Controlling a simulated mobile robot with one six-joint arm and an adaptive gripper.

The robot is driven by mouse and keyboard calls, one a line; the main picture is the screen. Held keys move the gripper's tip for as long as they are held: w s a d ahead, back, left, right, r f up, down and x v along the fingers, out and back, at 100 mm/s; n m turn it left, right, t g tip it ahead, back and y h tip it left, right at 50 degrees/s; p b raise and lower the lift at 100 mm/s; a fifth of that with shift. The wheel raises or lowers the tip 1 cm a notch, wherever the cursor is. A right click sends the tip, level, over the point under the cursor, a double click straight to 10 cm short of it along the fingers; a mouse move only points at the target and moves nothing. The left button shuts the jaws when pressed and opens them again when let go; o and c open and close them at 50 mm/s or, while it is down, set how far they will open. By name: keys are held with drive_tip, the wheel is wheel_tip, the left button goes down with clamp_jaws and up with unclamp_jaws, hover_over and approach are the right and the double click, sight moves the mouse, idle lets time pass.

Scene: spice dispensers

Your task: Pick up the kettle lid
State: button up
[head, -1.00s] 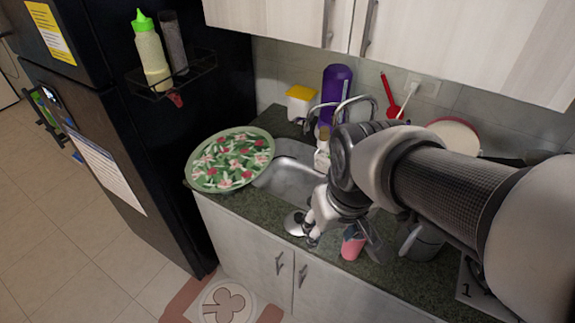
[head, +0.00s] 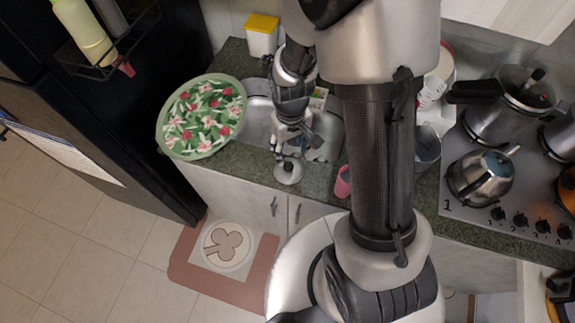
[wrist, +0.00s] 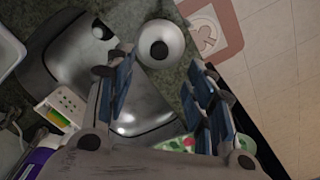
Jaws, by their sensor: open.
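The kettle lid (head: 288,171), a silver disc with a dark-centred knob, lies on the green counter near its front edge, in front of the sink. In the wrist view the lid (wrist: 160,42) shows whole, beyond my fingertips and roughly between their lines. My gripper (head: 286,148) is open and empty, just above and behind the lid in the head view. In the wrist view my gripper's fingers (wrist: 160,68) stand apart with nothing between the pads. The silver kettle (head: 482,178) stands on the stove at the right.
The sink (head: 258,122) lies behind the lid, with a floral tray (head: 203,115) at its left. A pink cup (head: 343,181) stands right of the lid. A pressure cooker (head: 500,112) is on the stove behind the kettle. The counter's front edge is close to the lid.

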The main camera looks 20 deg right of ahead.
sight(288, 165)
drive_tip(key=f, duration=0.3)
drive_tip(key=f+b, duration=0.1)
drive_tip(key=f, duration=0.6)
drive_tip(key=shift+w+a+b, duration=0.1)
drive_tip(key=shift+w+b, duration=0.3)
drive_tip(key=shift+c, duration=0.3)
drive_tip(key=c, duration=1.1)
